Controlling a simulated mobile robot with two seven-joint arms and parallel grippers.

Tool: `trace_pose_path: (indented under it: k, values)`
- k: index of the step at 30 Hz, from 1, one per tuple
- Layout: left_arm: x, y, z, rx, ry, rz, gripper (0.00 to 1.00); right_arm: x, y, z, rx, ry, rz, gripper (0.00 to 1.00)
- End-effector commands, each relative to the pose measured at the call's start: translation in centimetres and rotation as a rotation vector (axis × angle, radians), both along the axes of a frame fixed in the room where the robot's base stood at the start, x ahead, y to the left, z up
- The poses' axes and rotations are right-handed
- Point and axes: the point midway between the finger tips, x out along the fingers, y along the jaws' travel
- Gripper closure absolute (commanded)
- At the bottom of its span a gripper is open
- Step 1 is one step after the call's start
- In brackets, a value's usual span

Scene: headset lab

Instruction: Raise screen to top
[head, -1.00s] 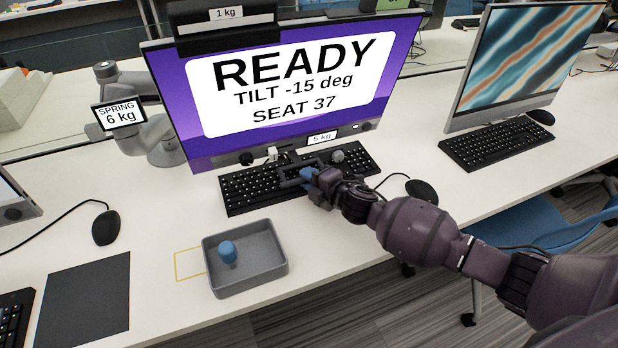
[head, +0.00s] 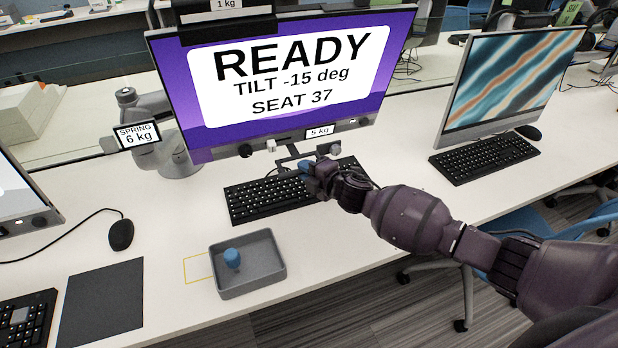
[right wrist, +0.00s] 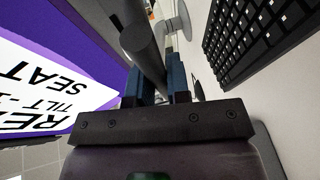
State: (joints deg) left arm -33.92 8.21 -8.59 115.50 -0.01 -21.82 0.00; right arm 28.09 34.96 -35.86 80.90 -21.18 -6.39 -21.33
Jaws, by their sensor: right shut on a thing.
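The screen (head: 290,125) has a purple picture and reads "READY, TILT -15 deg, SEAT 37". It stands above the black keyboard (head: 262,203), with a clear gap between them. A dark handle (head: 291,152) hangs below its lower edge. My right gripper (head: 306,172) is at this handle, in front of the screen's lower edge. In the right wrist view its blue fingers (right wrist: 158,86) are shut on a dark grey bar (right wrist: 143,48) of the handle. The screen's purple face shows at the left there. My left gripper is not in view.
A grey tray (head: 272,279) with a blue knob-like piece (head: 232,258) lies in front. A jointed arm (head: 150,105) with a "SPRING 6 kg" sign (head: 138,135) stands left of the screen. A second monitor (head: 510,80) stands at the right. A mouse (head: 121,235) lies left.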

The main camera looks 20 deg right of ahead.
Motion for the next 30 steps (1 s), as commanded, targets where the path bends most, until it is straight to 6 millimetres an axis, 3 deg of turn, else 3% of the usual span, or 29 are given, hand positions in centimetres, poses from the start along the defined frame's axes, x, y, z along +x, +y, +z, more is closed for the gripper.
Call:
trace_pose_path:
  k: [1,9,25,26,30]
  values:
    - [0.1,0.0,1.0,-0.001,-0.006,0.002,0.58,0.2,-0.1,2.1,0.002,-0.013,0.000,1.00]
    - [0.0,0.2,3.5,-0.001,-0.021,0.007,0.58,0.2,-0.1,5.2,0.000,-0.011,-0.001,1.00]
    - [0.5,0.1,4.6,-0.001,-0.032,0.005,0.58,0.3,-0.1,6.1,0.002,-0.008,-0.001,1.00]
    - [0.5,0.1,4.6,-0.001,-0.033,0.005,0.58,0.3,-0.1,6.1,0.002,-0.008,-0.001,0.82]
    - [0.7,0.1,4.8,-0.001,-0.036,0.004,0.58,0.2,-0.1,6.0,0.001,-0.006,-0.001,0.60]
